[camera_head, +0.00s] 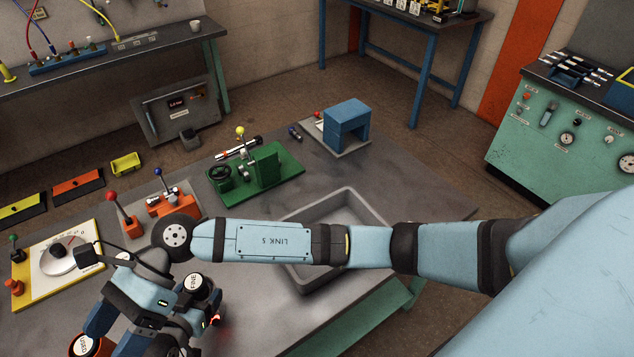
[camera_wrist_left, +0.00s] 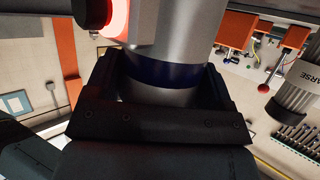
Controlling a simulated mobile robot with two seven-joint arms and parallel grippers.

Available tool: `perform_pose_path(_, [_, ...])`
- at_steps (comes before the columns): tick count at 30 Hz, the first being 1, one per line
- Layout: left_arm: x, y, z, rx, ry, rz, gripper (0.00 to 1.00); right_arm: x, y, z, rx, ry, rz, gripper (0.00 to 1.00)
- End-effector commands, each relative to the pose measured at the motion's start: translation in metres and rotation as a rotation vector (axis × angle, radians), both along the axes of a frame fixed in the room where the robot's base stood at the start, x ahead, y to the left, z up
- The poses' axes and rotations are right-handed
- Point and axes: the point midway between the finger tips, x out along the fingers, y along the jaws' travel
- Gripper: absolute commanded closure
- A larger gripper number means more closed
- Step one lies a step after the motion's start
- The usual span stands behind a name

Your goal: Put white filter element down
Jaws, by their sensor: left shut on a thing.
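My left gripper (camera_head: 188,318) is low at the left of the head view, over the front of the grey workbench (camera_head: 262,318). It is shut on a pale cylindrical filter element with a white top marked "FINE" (camera_head: 197,284). In the left wrist view, the dark jaws of the left gripper (camera_wrist_left: 158,95) close around the silvery-white filter element (camera_wrist_left: 180,50), which has a dark blue band. Its lower end is hidden by the jaws, so I cannot tell whether it touches anything. My right gripper is not in view.
A grey tray (camera_head: 362,200) sits behind my arm. An orange-rimmed item (camera_head: 80,352) is at lower left. A "COARSE" cylinder (camera_wrist_left: 297,90) is at right in the wrist view.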

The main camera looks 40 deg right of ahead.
Motion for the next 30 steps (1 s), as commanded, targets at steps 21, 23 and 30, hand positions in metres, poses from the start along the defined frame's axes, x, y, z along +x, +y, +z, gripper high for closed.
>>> perform_pose_path(21, [0.0,0.0,0.0,0.0,0.0,0.0,0.55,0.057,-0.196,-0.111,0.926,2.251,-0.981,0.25])
perform_pose_path(23, [0.0,0.0,0.0,0.0,0.0,0.0,0.55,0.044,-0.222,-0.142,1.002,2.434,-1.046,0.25])
perform_pose_path(30, [0.0,0.0,0.0,0.0,0.0,0.0,0.55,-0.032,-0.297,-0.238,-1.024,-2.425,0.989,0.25])
